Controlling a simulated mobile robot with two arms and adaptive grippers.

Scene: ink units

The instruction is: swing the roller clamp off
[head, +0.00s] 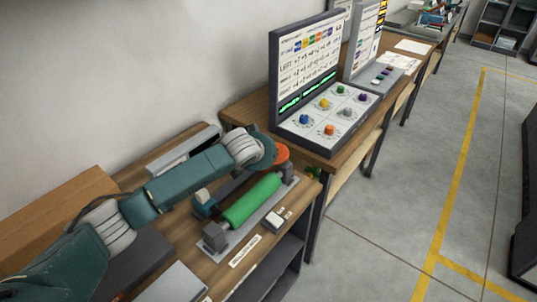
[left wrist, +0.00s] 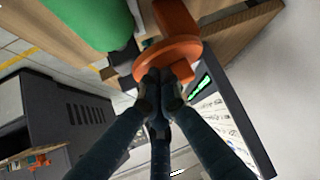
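The green roller (head: 250,200) lies between grey end supports on a light base plate on the wooden bench. The orange roller clamp (head: 283,154) is at its far end, partly hidden by my left wrist. In the left wrist view the clamp (left wrist: 168,58) shows a round flange and an upright block, with the green roller (left wrist: 92,22) beside it. My left gripper (left wrist: 162,80) has its fingers drawn together at the flange, closed on the clamp's small orange tab; the tips partly hide the grip. My right gripper is in neither view.
A control panel (head: 340,112) with coloured knobs stands on the adjoining table just beyond the clamp. The wall is behind the bench; the floor to the right is clear.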

